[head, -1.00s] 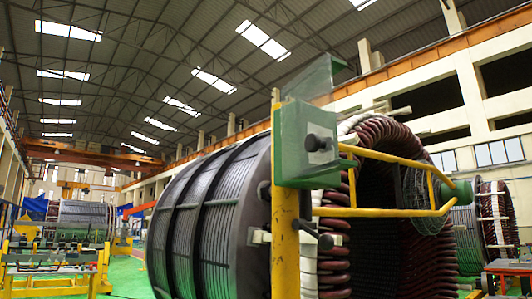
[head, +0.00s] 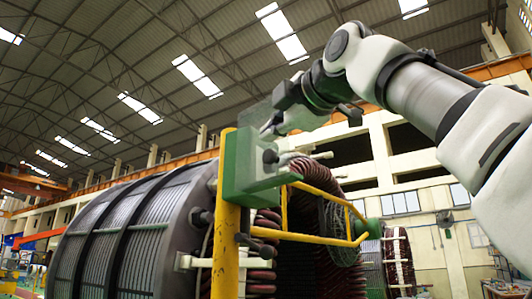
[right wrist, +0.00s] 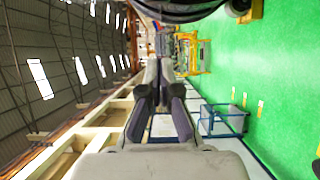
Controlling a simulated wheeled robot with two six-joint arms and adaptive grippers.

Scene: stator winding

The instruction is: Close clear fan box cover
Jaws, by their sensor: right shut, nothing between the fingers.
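The green fan box (head: 236,172) sits on top of a yellow post (head: 226,255), with a dark round knob on its face. The clear cover (head: 255,114) shows as a faint translucent panel standing up above the box, partly hidden by my right gripper. My right gripper (head: 270,128) reaches in from the right, just above the box and beside the cover. Whether it touches the cover I cannot tell. It is shut and empty; its closed fingers also show in the right wrist view (right wrist: 164,66). My left gripper is not in view.
A yellow rail frame (head: 310,238) extends right from the post. The large stator (head: 120,235) with dark red coils stands behind it. In the right wrist view, a wheeled cart (right wrist: 222,121) stands on open green floor (right wrist: 270,70).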

